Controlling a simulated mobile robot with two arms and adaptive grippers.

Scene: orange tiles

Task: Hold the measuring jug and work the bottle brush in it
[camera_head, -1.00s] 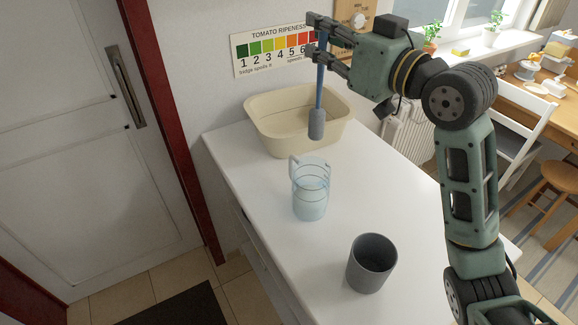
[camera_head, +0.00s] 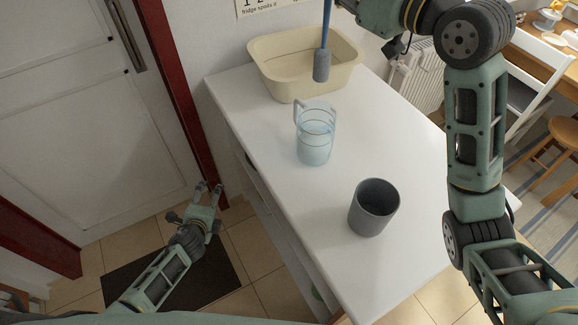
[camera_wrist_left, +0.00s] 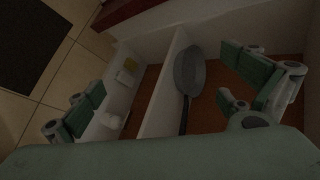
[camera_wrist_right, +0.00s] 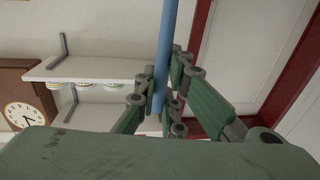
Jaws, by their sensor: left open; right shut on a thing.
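The clear bluish measuring jug (camera_head: 315,139) stands upright on the white counter, its handle at the upper left. The bottle brush (camera_head: 322,64) hangs head down, its grey head over the cream basin's front side, behind and above the jug. My right gripper is shut on its blue handle, which shows in the right wrist view (camera_wrist_right: 164,60); the fingers are cut off at the top of the head view. My left gripper (camera_head: 208,187) is open and empty, low beside the counter's left side, well away from the jug. The left wrist view shows its spread fingers (camera_wrist_left: 165,103).
A grey cup (camera_head: 373,208) stands on the counter (camera_head: 290,200) in front of the jug. A cream basin (camera_head: 275,84) is at the back. In the dim left wrist view, a pan (camera_wrist_left: 188,72) lies in a compartment beyond the fingers.

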